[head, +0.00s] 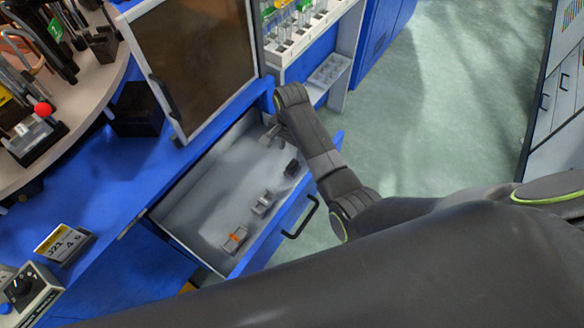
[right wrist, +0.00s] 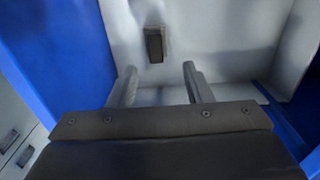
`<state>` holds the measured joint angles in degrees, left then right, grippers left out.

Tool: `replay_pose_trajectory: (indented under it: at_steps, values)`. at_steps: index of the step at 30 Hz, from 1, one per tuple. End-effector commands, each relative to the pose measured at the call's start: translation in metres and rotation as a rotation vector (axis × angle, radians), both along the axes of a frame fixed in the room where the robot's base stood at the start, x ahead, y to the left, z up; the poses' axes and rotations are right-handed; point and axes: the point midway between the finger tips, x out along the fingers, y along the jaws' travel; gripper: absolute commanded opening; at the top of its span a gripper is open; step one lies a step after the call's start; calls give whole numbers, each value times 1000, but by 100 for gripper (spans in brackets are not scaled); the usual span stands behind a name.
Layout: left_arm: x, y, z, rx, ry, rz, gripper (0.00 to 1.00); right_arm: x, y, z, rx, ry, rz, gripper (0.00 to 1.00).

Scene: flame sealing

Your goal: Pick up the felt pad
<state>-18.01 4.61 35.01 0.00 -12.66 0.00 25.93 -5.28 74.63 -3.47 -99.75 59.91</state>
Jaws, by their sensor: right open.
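A small dark block (head: 291,168), which looks like the felt pad, lies in the open drawer. What looks like the same block (right wrist: 154,45) shows in the right wrist view, upper middle, just beyond the fingertips. My right gripper (head: 269,136) is over the far end of the drawer, a little beyond the block. In the right wrist view its two fingers (right wrist: 159,80) stand apart with nothing between them. They do not touch the block. My left gripper is not in view.
The pale drawer (head: 195,205) also holds a grey clip-like piece (head: 264,202) and a piece with an orange band (head: 235,240). The drawer walls stand close around my right gripper. A dark framed panel (head: 200,50) rises behind the drawer. A rack of vials (head: 300,30) stands beyond.

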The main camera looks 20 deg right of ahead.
Motion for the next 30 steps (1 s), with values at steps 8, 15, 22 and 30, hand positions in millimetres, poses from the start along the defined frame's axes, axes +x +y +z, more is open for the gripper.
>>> replay_pose_trajectory:
  at_steps: [8, 15, 22, 30]
  values:
    - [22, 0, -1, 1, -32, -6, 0, -1, 0, -26, 0, 1, 0, 45]
    - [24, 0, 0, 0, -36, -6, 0, -9, -2, -59, 0, 5, 0, 45]
    - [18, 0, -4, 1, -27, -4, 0, -8, -1, -76, 0, 0, 0, 45]
    - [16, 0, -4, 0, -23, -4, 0, -7, -1, -76, 1, -1, 0, 38]
